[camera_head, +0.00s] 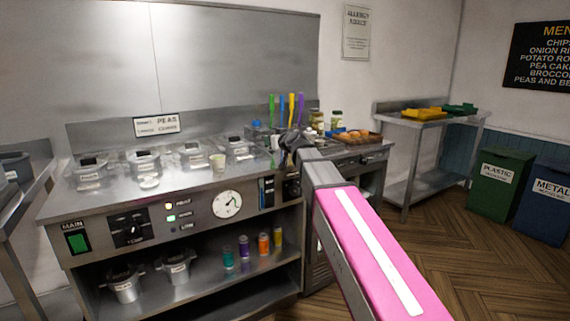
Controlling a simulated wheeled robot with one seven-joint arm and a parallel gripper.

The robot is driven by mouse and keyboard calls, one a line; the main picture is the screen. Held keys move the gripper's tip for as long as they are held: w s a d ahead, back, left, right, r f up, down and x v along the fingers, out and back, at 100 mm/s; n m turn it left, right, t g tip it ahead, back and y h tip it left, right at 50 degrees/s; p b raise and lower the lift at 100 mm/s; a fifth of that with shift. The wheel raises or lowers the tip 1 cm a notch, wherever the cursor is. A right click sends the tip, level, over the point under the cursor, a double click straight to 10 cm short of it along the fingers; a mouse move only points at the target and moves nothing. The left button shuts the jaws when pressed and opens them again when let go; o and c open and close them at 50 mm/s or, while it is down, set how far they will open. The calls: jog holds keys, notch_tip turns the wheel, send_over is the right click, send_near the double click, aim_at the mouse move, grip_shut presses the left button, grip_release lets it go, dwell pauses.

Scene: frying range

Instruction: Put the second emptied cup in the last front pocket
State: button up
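My gripper (283,151) is the small dark shape at the far end of my pink and grey arm, over the right end of the steel range (180,205). Its fingers are too small and dark to tell open from shut. A small whitish thing (274,142), perhaps a cup, shows just left of it; I cannot tell whether it is held. A cream cup (218,163) stands upright on the range top, left of my gripper. I cannot see inside it. I cannot make out which openings are the front pockets.
Several lidded wells (144,163) line the range top, with a small white dish (149,183) in front. Coloured upright handles (291,106), jars (336,121) and a tray of round food (356,136) are at the right. Pots (176,268) and coloured containers (264,245) sit on the lower shelf.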

jog(key=d+r+m+t+h, duration=0.1)
jog(key=d+m+h, duration=0.5)
jog(key=d, duration=1.8)
jog(key=t+h, duration=0.1)
jog(key=h, duration=0.1)
jog(key=shift+s+d+m+t+h, duration=0.25)
jog(key=shift+d+m+t+h, duration=0.05)
jog(key=shift+d+h, duration=0.1)
jog(key=shift+a, duration=0.15)
